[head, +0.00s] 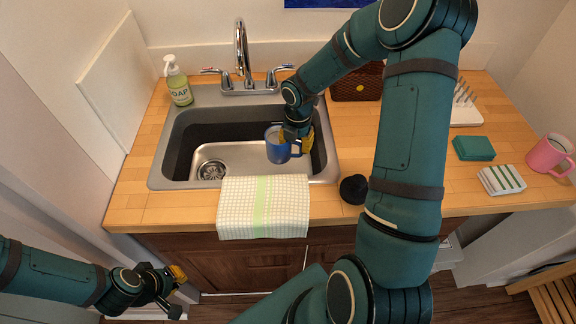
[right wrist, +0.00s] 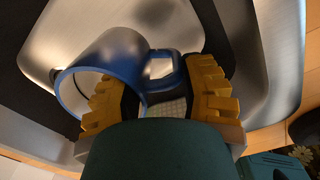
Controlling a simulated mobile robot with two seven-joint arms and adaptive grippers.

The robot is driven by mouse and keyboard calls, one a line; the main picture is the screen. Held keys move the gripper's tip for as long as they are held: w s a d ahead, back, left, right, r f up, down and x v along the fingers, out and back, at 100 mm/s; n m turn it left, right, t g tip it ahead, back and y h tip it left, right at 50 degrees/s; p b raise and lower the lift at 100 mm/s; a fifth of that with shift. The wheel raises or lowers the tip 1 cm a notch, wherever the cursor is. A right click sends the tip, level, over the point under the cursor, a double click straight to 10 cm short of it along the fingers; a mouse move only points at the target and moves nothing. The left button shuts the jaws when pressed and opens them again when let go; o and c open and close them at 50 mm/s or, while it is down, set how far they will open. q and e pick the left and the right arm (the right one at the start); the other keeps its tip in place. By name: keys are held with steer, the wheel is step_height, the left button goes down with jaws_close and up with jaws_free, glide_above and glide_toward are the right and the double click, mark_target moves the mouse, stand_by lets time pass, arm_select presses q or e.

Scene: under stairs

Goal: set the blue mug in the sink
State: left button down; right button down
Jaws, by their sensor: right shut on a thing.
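The blue mug (head: 278,150) is over the right part of the sink (head: 177,122), upright in the head view. My right gripper (head: 301,139) is shut on the mug at its handle side. In the right wrist view the mug (right wrist: 118,58) shows between the yellow fingers of the right gripper (right wrist: 160,103), with steel basin behind it. I cannot tell whether the mug's base touches the basin floor. My left gripper (head: 176,286) is low at the left, in front of the cabinet, away from the mug; its fingers are too small to judge.
A checked towel (head: 240,207) hangs over the front counter edge. A faucet (head: 242,55) and a soap bottle (head: 178,82) stand behind the sink. A black round object (head: 353,189), a green sponge (head: 473,148) and a pink mug (head: 548,154) are on the right counter.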

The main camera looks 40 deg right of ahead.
mark_target(295, 156)
step_height(295, 156, down, 8)
steer(key=shift+w+r+b, duration=0.1)
steer(key=shift+r+b, duration=0.15)
steer(key=shift+b, duration=0.4)
steer(key=shift+f, duration=0.2)
steer(key=c, duration=0.5)
jaws_free()
steer(key=shift+r, duration=0.1)
steer(key=r, duration=0.4)
steer(key=r+p, duration=0.1)
steer(key=r, duration=0.3)
steer(key=r+p, duration=0.1)
steer(key=r, duration=0.3)
steer(key=shift+s+d+r, duration=0.1)
steer(key=shift+s, duration=0.15)
